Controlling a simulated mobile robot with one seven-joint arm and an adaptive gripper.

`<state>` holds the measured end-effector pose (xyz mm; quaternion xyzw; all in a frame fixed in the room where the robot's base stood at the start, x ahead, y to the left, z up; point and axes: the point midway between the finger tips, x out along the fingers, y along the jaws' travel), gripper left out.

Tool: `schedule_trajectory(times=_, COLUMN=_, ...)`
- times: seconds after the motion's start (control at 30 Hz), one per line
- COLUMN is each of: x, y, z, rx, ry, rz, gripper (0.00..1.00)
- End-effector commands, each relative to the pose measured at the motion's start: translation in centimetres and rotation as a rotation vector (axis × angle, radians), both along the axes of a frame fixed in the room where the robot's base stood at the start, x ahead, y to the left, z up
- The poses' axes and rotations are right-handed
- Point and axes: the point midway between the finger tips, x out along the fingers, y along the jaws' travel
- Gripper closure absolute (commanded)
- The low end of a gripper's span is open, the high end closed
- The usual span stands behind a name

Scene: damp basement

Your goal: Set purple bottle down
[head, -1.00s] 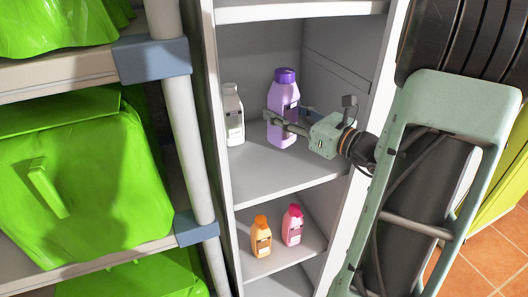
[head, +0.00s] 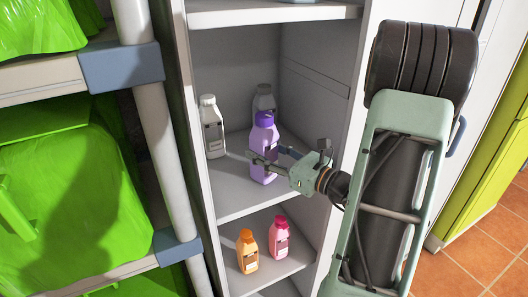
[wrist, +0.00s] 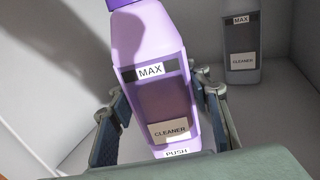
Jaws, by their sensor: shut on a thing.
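The purple bottle (head: 264,150) is upright or nearly so in the upper open compartment of the cabinet, above its shelf (head: 235,195). My gripper (head: 266,159) is shut on its body from the right. In the wrist view the bottle (wrist: 150,60) shows its MAX and CLEANER labels between my gripper's two fingers (wrist: 168,105). I cannot tell whether its base touches the shelf.
A white bottle (head: 212,130) stands to the left on the same shelf. A grey bottle (head: 264,99) stands behind the purple one and also shows in the wrist view (wrist: 241,55). Orange (head: 247,252) and pink (head: 279,238) bottles stand on the shelf below. Cabinet walls close in both sides.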

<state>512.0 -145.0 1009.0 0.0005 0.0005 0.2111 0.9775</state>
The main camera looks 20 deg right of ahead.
Motion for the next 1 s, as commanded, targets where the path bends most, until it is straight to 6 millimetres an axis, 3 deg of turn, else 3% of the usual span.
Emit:
schedule_trajectory(times=0.23, x=0.0, y=0.0, z=-0.2, rx=-0.001, ry=-0.003, rz=0.001, gripper=0.91)
schedule_trajectory(times=0.27, x=0.0, y=0.0, z=-0.2, rx=-0.001, ry=0.000, rz=0.000, gripper=0.55)
schedule_trajectory(times=0.4, x=0.0, y=0.0, z=-0.1, rx=-0.001, ry=0.000, rz=0.001, gripper=0.39)
schedule_trajectory(times=0.77, x=0.0, y=0.0, z=0.3, rx=-0.001, ry=0.000, rz=0.000, gripper=0.38)
schedule_trajectory(times=1.0, x=-3.6, y=-1.8, z=0.1, rx=-0.001, ry=0.000, rz=-0.005, gripper=0.38)
